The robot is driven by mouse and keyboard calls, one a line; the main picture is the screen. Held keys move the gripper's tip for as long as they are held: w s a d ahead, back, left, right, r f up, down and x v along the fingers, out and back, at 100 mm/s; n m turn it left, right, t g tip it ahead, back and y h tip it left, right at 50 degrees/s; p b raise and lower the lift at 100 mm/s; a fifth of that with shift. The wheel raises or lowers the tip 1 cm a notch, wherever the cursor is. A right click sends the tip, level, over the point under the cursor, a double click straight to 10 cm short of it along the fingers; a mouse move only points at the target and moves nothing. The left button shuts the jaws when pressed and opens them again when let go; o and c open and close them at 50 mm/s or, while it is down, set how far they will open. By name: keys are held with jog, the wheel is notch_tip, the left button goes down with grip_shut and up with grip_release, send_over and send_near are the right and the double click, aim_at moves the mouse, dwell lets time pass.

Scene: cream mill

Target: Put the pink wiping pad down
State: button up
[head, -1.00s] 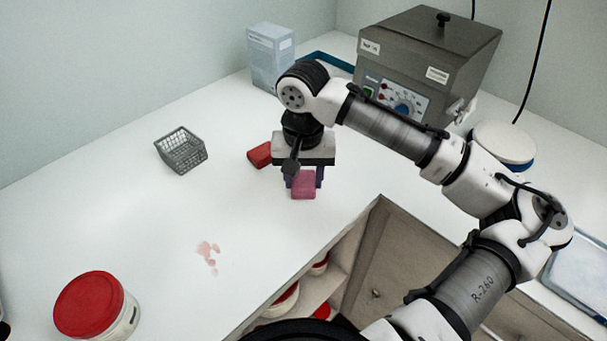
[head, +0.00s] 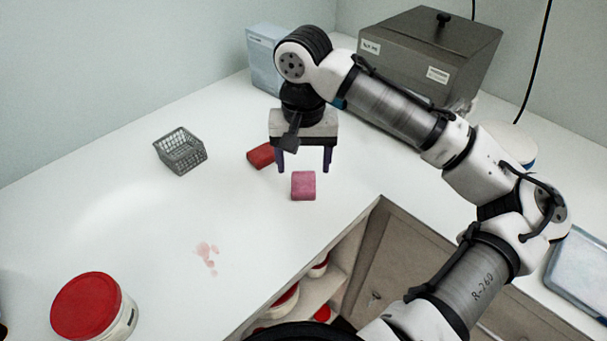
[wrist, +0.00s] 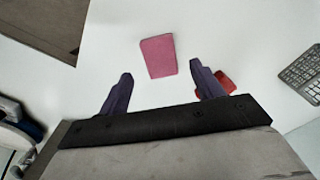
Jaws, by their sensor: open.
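The pink wiping pad (head: 303,186) lies flat on the white counter, close to the counter's front corner edge. It also shows in the wrist view (wrist: 158,56), ahead of the fingertips and clear of both. My gripper (head: 304,170) is open and empty above the counter, just behind the pad in the head view. In the wrist view its two dark fingers (wrist: 164,82) are spread wide with nothing between them.
A red pad (head: 261,155) lies just left of the gripper. A grey wire basket (head: 181,152) stands further left. A pinkish stain (head: 207,256) marks the counter. A red-lidded tub (head: 92,308) stands at front left. A grey machine (head: 428,60) and blue box (head: 266,60) are behind.

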aim_at(304, 183)
notch_tip(304, 183, up, 7)
jog(key=shift+r, duration=0.15)
dwell(0.5)
